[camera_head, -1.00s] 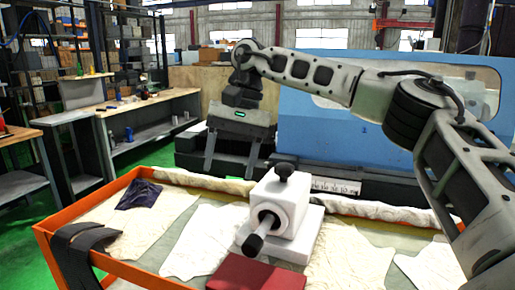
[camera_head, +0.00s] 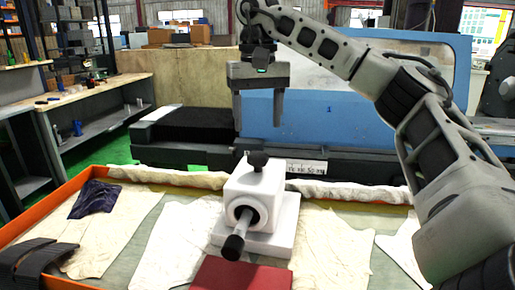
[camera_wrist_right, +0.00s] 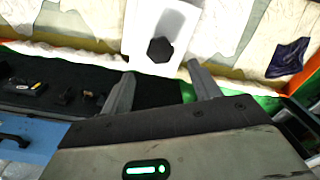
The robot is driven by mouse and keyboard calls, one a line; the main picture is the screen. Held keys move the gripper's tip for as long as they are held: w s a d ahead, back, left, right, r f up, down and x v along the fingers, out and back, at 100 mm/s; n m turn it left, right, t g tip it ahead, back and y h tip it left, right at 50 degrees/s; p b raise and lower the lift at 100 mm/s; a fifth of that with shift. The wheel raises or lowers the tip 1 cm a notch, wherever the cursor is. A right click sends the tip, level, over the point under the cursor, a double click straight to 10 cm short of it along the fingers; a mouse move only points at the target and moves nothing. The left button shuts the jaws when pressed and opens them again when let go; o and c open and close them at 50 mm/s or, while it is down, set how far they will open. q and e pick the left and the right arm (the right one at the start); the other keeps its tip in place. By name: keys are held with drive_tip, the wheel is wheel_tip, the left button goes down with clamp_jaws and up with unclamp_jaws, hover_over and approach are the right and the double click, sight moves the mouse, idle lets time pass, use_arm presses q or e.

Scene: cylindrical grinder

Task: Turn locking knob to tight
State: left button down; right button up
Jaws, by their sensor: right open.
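A white block fixture (camera_head: 240,192) on a white base stands on the cloth-covered tray. A black locking knob (camera_head: 258,160) sits on its top, and a rod with a black grip (camera_head: 234,246) sticks out of its front. My right gripper (camera_head: 257,124) points down with its two fingers spread, empty, and appears just above the knob in the head view. In the right wrist view the dark, hexagonal-looking knob (camera_wrist_right: 160,50) shows between and beyond the open fingertips (camera_wrist_right: 161,70), apart from them. My left gripper is not seen.
The orange-rimmed tray (camera_head: 38,228) holds pale cloths, a dark blue cloth (camera_head: 94,198) and a red pad (camera_head: 240,273). A blue machine (camera_head: 350,95) stands behind, with a workbench (camera_head: 90,95) at left.

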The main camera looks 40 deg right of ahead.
sight(258, 154)
drive_tip(key=shift+f, duration=3.6)
drive_tip(key=c, duration=1)
